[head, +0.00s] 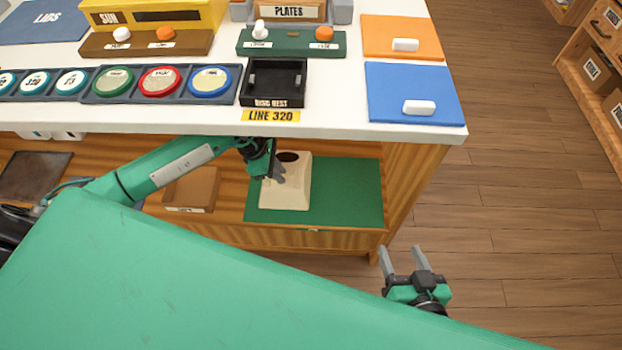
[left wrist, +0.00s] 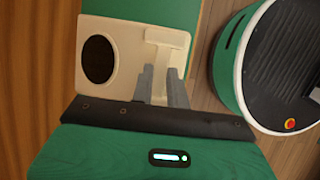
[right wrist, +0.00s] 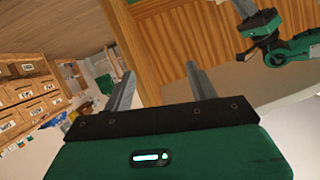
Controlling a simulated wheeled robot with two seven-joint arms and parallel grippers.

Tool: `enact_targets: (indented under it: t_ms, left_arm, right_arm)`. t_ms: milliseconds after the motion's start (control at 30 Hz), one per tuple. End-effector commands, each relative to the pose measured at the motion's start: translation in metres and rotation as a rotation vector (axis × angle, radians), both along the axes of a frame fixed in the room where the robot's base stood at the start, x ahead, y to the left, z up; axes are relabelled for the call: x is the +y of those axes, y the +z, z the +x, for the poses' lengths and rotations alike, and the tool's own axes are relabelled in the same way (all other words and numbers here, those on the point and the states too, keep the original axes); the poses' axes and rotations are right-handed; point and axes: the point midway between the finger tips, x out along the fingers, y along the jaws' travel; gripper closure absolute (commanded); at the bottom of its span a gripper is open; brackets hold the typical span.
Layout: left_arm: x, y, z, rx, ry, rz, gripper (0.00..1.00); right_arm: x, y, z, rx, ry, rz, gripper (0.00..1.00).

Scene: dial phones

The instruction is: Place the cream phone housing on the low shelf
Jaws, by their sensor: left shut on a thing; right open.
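The cream phone housing (head: 292,190) is at the low shelf (head: 232,205) under the white counter, over a green mat (head: 350,190). Its round dark opening shows at the far end in the head view. My left gripper (head: 279,174) reaches in under the counter and is shut on the housing. In the left wrist view the fingers (left wrist: 162,85) close on a raised cream part of the housing (left wrist: 125,85). I cannot tell whether the housing touches the mat. My right gripper (head: 404,260) is open and empty, out in front of the shelf's right end.
A brown box (head: 190,190) stands on the shelf left of the housing. The white counter (head: 350,110) overhangs the shelf and holds a black tray labelled disc rest (head: 273,82), dials and coloured mats. A wooden side panel (head: 405,175) ends the shelf at right. Open floor lies beyond.

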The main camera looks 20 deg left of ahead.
Motion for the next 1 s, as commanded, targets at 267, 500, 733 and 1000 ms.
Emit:
enact_targets:
  t_ms: [267, 500, 733, 1000]
  left_arm:
    - [-0.063, 0.001, 0.019, -0.002, -0.001, -0.004, 1.00]
    - [-0.083, 0.000, 0.025, -0.001, -0.001, 0.000, 1.00]
    - [-0.083, -0.028, 0.025, 0.000, 0.002, -0.001, 1.00]
    - [-0.083, -0.034, 0.025, -0.001, 0.000, -0.001, 1.00]
  right_arm:
    - [0.006, 0.001, 0.000, -0.037, 0.001, 0.026, 0.42]
    - [0.008, 0.002, 0.001, -0.059, -0.001, 0.041, 0.42]
    - [0.005, 0.020, 0.012, -0.181, -0.021, 0.077, 0.42]
    - [0.003, 0.032, 0.018, -0.233, -0.033, 0.089, 0.42]
